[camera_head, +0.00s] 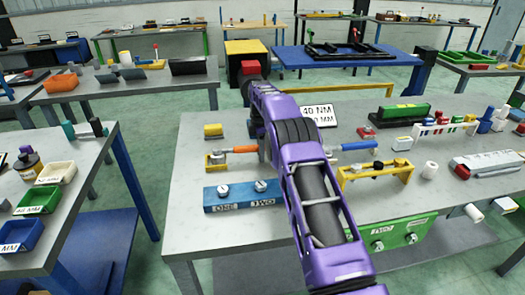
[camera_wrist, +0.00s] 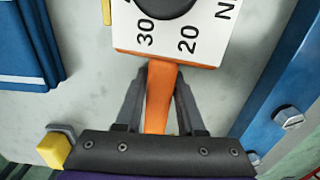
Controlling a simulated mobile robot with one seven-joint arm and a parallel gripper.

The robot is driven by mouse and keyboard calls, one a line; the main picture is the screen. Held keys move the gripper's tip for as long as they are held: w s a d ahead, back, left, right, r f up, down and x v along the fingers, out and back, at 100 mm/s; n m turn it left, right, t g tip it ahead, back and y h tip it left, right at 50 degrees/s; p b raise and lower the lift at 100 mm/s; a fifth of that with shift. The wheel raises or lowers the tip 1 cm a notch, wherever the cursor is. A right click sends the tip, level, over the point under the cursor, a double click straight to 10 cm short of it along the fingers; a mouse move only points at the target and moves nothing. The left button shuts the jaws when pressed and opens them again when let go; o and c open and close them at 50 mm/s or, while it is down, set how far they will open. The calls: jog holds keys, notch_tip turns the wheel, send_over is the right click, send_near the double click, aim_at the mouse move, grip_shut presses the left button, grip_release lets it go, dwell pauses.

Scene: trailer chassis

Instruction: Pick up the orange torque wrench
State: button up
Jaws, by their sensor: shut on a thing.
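The orange torque wrench (camera_wrist: 160,92) is between the two dark fingers of my gripper (camera_wrist: 157,98) in the wrist view. The fingers are shut on its orange shaft, just below a white dial plate (camera_wrist: 180,38) marked 20 and 30. In the head view the orange handle (camera_head: 241,149) shows to the left of my purple arm, close to a yellow holder (camera_head: 214,163) on the grey table. My arm hides the wrench's right part and my fingers there. I cannot tell whether the wrench touches its support.
On the same table (camera_head: 187,235), a blue block labelled ONE and TWO (camera_head: 238,206) stands in front. A blue-handled tool (camera_head: 358,146), a yellow stand (camera_head: 376,172) and a 40 NM sign (camera_head: 319,111) are to the right. The table's left front corner is bare.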

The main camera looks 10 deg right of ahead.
grip_shut()
notch_tip(320, 180, up, 10)
jog(key=shift+f, duration=0.15)
jog(key=shift+r, duration=0.25)
dwell(1.5)
